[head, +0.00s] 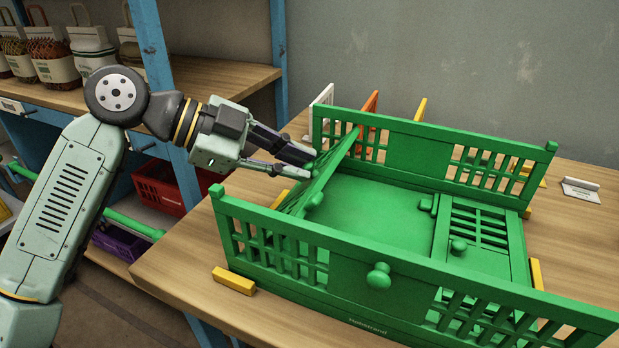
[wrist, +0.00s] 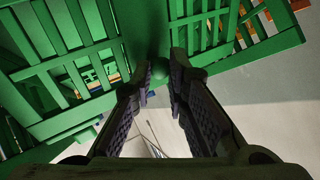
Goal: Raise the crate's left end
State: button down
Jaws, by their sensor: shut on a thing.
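The green crate (head: 385,225) stands on a wooden table with its front wall (head: 330,262) and back wall (head: 420,145) upright. Its left end panel (head: 322,188) is tilted, partway up between the two walls. Its right end panel (head: 473,245) lies folded down flat inside, with a knob on it. My gripper (head: 308,163) is at the upper edge of the left end panel, coming from the left. In the wrist view my gripper (wrist: 161,80) has its fingers around a round green knob (wrist: 158,68) on the slatted panel. The exact contact is partly hidden by the fingers.
Yellow blocks (head: 233,281) sit beside the crate's base. White, orange and yellow upright pieces stand behind the back wall. A white holder (head: 581,190) lies at right. A blue-posted shelf (head: 155,60) with bags and crates stands left, close behind my arm.

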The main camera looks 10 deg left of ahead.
jog(key=w+a+f+n+h+b, duration=0.1)
jog(key=w+a+n+h+b, duration=0.1)
jog(key=a+h, duration=0.5)
jog(key=shift+w+n+b, duration=0.15)
jog(key=shift+n+b, duration=0.45)
jog(key=shift+n, duration=0.1)
jog(key=shift+a, duration=0.1)
jog(key=c, duration=1.8)
grip_release()
jog(key=shift+a, duration=0.1)
jog(key=v, duration=1.2)
jog(key=shift+f, duration=0.2)
